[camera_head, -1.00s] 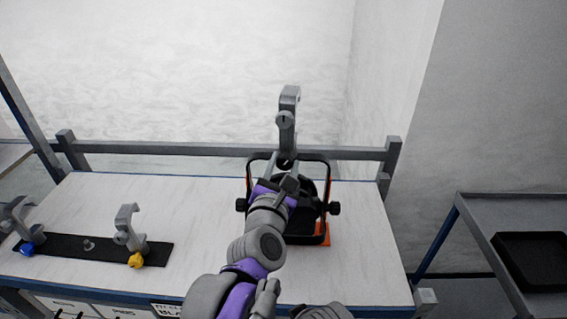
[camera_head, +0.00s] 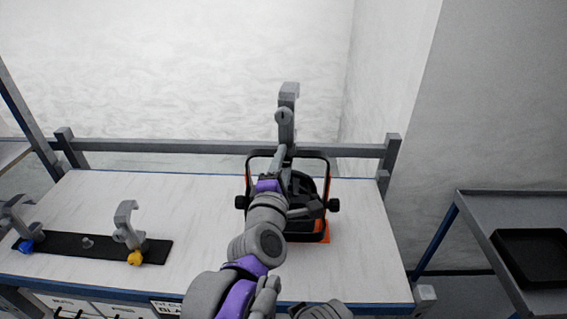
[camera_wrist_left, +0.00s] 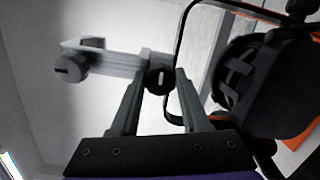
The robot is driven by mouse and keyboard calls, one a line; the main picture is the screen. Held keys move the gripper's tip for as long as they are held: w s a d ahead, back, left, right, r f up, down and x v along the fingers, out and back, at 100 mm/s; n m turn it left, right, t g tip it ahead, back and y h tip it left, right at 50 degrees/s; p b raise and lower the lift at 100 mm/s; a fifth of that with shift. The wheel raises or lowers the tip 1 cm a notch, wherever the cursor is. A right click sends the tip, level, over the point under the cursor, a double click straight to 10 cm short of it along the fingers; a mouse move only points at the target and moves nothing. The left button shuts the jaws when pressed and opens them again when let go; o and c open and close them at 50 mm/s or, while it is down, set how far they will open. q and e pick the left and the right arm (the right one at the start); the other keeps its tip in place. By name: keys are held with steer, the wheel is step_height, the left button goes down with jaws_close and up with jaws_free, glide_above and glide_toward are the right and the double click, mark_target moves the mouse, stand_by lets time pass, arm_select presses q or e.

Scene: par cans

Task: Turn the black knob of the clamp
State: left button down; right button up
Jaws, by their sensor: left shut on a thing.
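The grey clamp (camera_head: 289,94) stands upright at the top of the black lamp yoke (camera_head: 328,170), at the back of the table. In the left wrist view its grey body (camera_wrist_left: 115,60) runs sideways, and the round black knob (camera_wrist_left: 160,79) with a pale mark sits at its right end. My left gripper (camera_wrist_left: 160,84) has one finger on each side of the black knob and is shut on it. In the head view my left gripper (camera_head: 279,160) reaches up in front of the lamp, below the clamp, and the knob is hidden.
The lamp (camera_head: 308,190) hangs in its yoke with side knobs. On the left, a black strip (camera_head: 75,245) holds two clamps, with blue (camera_head: 25,246) and yellow (camera_head: 134,258) knobs. A cart with a black tray (camera_head: 535,255) stands right. The table's middle-left (camera_head: 195,210) is clear.

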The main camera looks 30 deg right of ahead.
arm_select(q)
steer(key=n+b, duration=0.1)
steer(key=n, duration=1.1)
steer(key=n+b, duration=0.1)
steer(key=n, duration=1.2)
steer(key=shift+w+a+n, duration=0.15)
steer(key=shift+a+n, duration=0.05)
steer(key=shift+n, duration=0.1)
stand_by(1.7)
stand_by(0.5)
steer(key=shift+c, duration=1.9)
jaws_free()
